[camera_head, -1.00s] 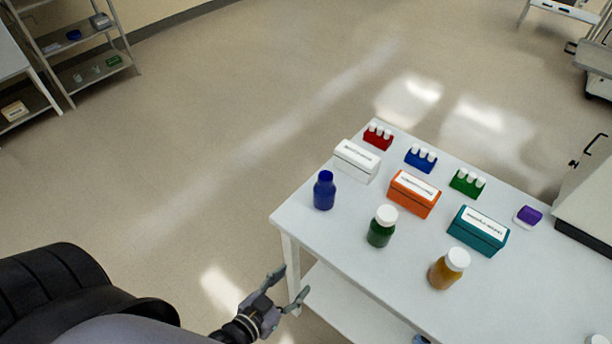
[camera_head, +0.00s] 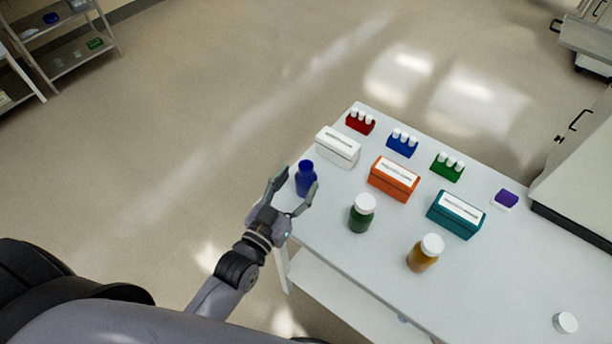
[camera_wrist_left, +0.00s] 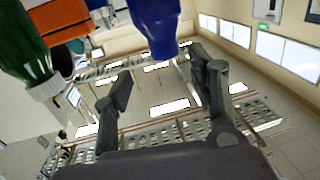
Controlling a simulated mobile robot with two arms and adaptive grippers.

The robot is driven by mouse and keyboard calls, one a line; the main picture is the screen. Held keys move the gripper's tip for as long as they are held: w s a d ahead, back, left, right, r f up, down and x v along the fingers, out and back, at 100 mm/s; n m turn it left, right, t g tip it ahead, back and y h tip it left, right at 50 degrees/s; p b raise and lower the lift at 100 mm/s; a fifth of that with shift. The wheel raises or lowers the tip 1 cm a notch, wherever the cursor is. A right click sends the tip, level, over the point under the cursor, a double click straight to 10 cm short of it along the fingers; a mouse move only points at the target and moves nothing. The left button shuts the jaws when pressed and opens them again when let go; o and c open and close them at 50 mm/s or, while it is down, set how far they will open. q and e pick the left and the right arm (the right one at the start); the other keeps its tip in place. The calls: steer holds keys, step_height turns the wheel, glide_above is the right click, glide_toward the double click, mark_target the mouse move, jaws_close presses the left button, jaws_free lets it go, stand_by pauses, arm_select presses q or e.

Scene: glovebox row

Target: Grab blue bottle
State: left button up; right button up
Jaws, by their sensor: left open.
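The blue bottle (camera_head: 306,180) stands upright at the left corner of the white table (camera_head: 330,248). My left gripper (camera_head: 295,188) is open, with its two fingers spread toward the bottle, one on the left and one on the right of its lower part. I cannot tell whether either finger touches it. In the left wrist view the blue bottle (camera_wrist_left: 156,22) appears beyond the open fingertips (camera_wrist_left: 160,78), between them in the picture. My right gripper is not in view.
A green bottle (camera_head: 360,215) and an amber bottle (camera_head: 423,254) stand to the right. A white box (camera_head: 338,148), an orange box (camera_head: 394,180) and a teal box (camera_head: 455,216) stand behind, with vial racks further back. Floor left of the table is clear.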

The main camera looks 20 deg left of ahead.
mark_target(302, 171)
arm_select(q)
steer(key=shift+w+d, duration=0.1)
steer(key=shift+w, duration=0.45)
steer(key=w+p, duration=0.2)
steer(key=w, duration=0.2)
steer(key=shift+w+f, duration=0.15)
steer(key=shift+w, duration=0.15)
steer(key=shift+w+d+f, duration=0.1)
steer(key=shift+w+d, duration=0.05)
steer(key=shift+w, duration=0.15)
steer(key=shift+s, duration=0.1)
steer(key=shift+c, duration=0.2)
steer(key=shift+c, duration=0.7)
jaws_close()
